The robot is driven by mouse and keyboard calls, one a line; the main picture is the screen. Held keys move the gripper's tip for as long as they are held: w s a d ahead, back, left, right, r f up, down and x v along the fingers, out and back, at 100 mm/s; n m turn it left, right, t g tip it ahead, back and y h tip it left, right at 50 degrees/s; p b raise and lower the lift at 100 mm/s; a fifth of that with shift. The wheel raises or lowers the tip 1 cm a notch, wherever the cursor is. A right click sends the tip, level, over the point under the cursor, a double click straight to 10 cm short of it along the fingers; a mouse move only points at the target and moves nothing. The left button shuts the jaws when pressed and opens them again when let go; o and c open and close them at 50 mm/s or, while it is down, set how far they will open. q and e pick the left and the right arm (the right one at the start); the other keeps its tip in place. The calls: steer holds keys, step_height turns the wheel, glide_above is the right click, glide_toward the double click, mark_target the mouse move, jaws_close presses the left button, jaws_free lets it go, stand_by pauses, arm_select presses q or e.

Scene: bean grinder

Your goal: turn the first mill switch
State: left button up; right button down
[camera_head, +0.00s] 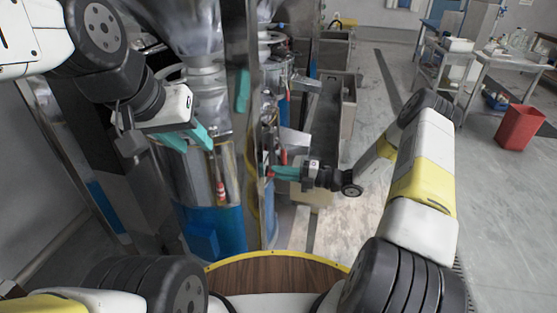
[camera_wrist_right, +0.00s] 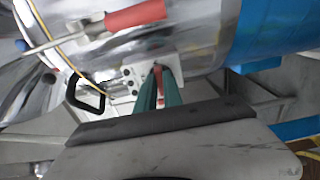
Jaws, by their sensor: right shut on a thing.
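The first mill's switch is a small red piece (camera_wrist_right: 158,72) on a pale bracket plate (camera_wrist_right: 120,85), seen in the right wrist view between my teal fingertips. My right gripper (camera_head: 273,172) reaches in from the right in the head view, against the side of a metal and blue mill. In the right wrist view, its two fingers (camera_wrist_right: 158,92) are close together on the red switch, which they partly hide. My left gripper (camera_head: 188,106) is open and empty, in front of the large metal and blue mill (camera_head: 208,180). The switch's angle cannot be told.
A red-handled lever (camera_wrist_right: 135,15) and a black loop handle (camera_wrist_right: 85,95) are close to my right fingers. A dark upright post stands between the grippers. A red bin (camera_head: 521,127) and metal carts stand far right. Open floor lies at the right.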

steer(key=c, duration=1.5)
jaws_free()
steer(key=v, duration=0.8)
steer(key=s+a+r+n+g+h, duration=0.1)
steer(key=s+r+n+g+h, duration=0.4)
steer(key=r+n, duration=0.55)
steer(key=s+a+r+n+g+h, duration=0.1)
steer(key=s+r+n+h, duration=0.3)
steer(key=s+r+n, duration=0.45)
steer(key=s+d+r+n+t+h, duration=0.2)
steer(key=s+r+n, duration=0.2)
steer(key=n, duration=0.3)
steer(key=s+d+r+n+t+h, duration=0.1)
steer(key=s+r+n+t+h, duration=0.1)
steer(key=n, duration=0.5)
steer(key=s+d+r+n+t+h, duration=0.2)
steer(key=s+r+n+t, duration=0.1)
steer(key=s+r+n, duration=0.3)
steer(key=shift+s+d+r+n+t, duration=0.3)
steer(key=shift+s+r+n, duration=0.1)
steer(key=shift+s, duration=0.3)
